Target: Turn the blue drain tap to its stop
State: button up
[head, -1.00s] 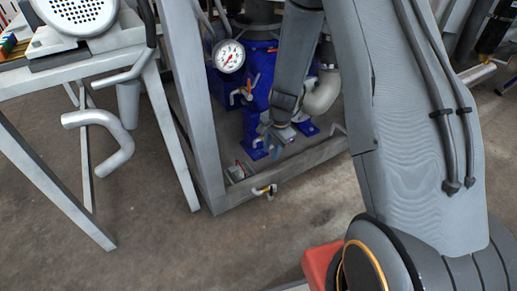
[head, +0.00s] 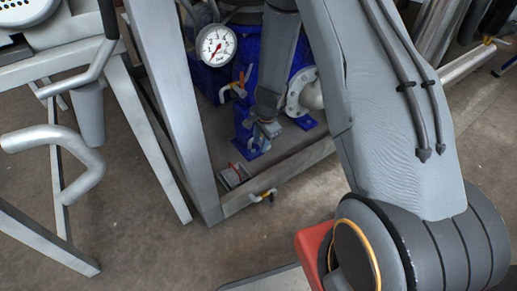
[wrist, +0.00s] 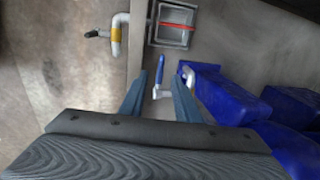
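The blue drain tap's lever (wrist: 160,70) shows in the wrist view, pointing away from me, with a pale metal body (wrist: 162,92) at its near end. My gripper (wrist: 156,92) is open, one finger on each side of the tap. I see no clear contact, and the depth between fingers and tap is hard to judge. In the head view my gripper (head: 266,128) hangs low in front of the blue pump (head: 246,118). The tap is too small and too close to the gripper to make out there.
A pressure gauge (head: 216,45) and an orange-handled valve (head: 236,88) sit on the pump. A grey frame (head: 175,110) surrounds it. A yellow-banded pipe (wrist: 117,35) and a square tray with a red bar (wrist: 172,27) lie ahead. A bent pipe (head: 70,150) sticks out at left.

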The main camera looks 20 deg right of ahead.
jog(key=shift+w+a+f+b, duration=0.1)
jog(key=shift+w+f+b, duration=0.3)
jog(key=shift+f, duration=0.6)
jog(key=shift+w+a+f+b, duration=0.1)
jog(key=shift+f+b, duration=0.45)
jog(key=shift+f, duration=0.45)
jog(key=shift+s, duration=0.1)
grip_shut()
